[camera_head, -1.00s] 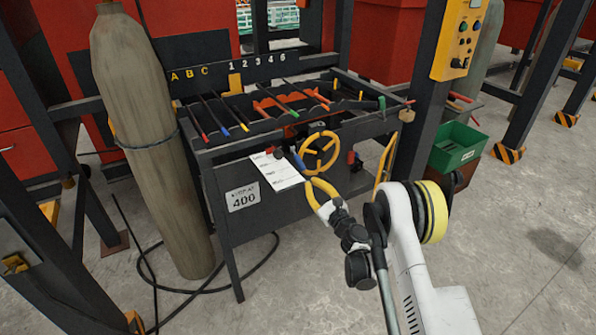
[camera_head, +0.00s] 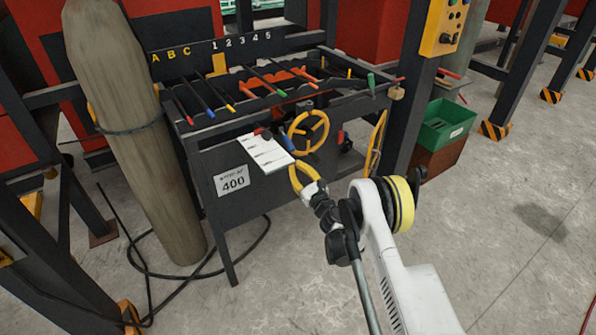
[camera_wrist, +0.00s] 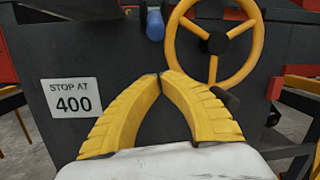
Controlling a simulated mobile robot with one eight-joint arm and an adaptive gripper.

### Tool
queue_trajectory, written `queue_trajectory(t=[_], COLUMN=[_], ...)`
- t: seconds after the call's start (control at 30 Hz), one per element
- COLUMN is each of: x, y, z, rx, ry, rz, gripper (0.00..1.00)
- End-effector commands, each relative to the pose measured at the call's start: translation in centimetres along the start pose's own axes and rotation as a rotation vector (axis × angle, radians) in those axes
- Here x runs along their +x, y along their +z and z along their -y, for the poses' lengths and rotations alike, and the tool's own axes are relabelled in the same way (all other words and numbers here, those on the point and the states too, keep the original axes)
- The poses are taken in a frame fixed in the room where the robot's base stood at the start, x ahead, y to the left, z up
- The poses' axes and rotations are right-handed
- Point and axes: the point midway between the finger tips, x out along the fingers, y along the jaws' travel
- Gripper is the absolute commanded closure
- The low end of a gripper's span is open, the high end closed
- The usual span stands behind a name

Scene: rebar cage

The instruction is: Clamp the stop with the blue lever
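The blue lever (camera_wrist: 154,25) hangs at the front of the bench, left of the yellow handwheel (camera_wrist: 213,40) in the wrist view. In the head view the lever (camera_head: 288,141) is small, beside the left rim of the handwheel (camera_head: 308,131). My gripper (camera_wrist: 163,76) has its yellow fingertips together with nothing between them. The tips appear below the lever, apart from it. In the head view my gripper (camera_head: 299,165) is in front of the bench, below the handwheel. The stop itself cannot be made out clearly.
A "STOP AT 400" plate (camera_wrist: 73,98) is on the bench front. A paper sheet (camera_head: 264,154) lies left of the lever. Coloured bars rest across the bench top (camera_head: 270,122).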

Motion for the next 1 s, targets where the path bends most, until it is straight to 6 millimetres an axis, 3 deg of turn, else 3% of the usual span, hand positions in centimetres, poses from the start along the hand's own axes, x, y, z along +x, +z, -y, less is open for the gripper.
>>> queue_trajectory(t=[0.27, 0.37, 0.5, 1.0], x=[6.0, 5.0, 4.5, 4.3], y=[-0.3, 2.2, 3.0, 3.8], z=[-0.1, 0.0, 0.0, 0.0], rx=[0.001, 0.0, 0.0, 0.0], ry=[0.001, 0.0, 0.0, 0.0], rz=[0.0, 0.0, 0.0, -0.001], gripper=[1.0, 1.0, 1.0, 1.0])
